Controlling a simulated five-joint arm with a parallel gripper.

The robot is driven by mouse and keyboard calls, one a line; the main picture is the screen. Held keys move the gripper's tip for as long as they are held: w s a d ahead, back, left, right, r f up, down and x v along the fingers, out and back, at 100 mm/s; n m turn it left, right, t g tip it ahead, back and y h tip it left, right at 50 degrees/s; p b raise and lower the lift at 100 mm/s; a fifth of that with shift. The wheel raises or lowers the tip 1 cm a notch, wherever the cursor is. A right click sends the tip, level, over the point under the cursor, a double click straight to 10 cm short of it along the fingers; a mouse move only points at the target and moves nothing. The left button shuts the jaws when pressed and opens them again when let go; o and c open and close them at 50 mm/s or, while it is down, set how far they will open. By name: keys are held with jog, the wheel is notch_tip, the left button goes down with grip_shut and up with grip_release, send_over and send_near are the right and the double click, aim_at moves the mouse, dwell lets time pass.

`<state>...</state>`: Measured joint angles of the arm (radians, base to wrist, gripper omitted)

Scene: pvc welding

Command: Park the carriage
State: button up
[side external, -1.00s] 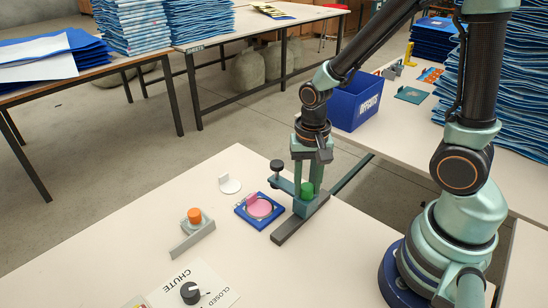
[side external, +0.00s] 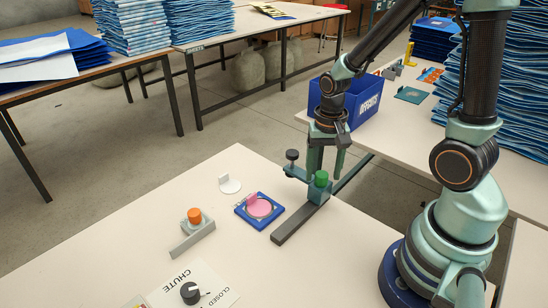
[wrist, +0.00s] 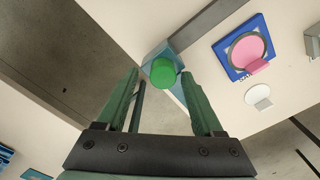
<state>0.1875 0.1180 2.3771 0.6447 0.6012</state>
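The carriage is a teal block (side external: 318,194) with a green knob (side external: 321,178) on top. It sits on a dark rail (side external: 296,222), near the table's far edge. A teal side arm with a black knob (side external: 292,155) reaches left from it. My gripper (side external: 328,170) hangs just above and behind the green knob, fingers pointing down. In the wrist view my gripper (wrist: 160,76) is open, with the green knob (wrist: 163,72) between the fingertips in the picture and gaps on both sides. The carriage block (wrist: 152,55) shows partly beneath the knob. I cannot tell whether a finger touches it.
A pink disc (side external: 260,208) lies in a blue fixture (side external: 245,219) left of the rail. A white disc (side external: 229,185), an orange knob (side external: 195,215) on a grey bracket and a chute dial (side external: 190,292) are on the table. A blue bin (side external: 355,105) stands behind my gripper.

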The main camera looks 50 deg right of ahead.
notch_tip(320, 180, up, 12)
dwell(0.6)
jog(key=shift+r, duration=0.1)
jog(key=a+r+n+t, duration=0.5)
jog(key=n, duration=0.4)
jog(key=shift+s+a+t, duration=0.25)
jog(key=shift+t, duration=0.05)
jog(key=shift+r, duration=0.1)
dwell(1.1)
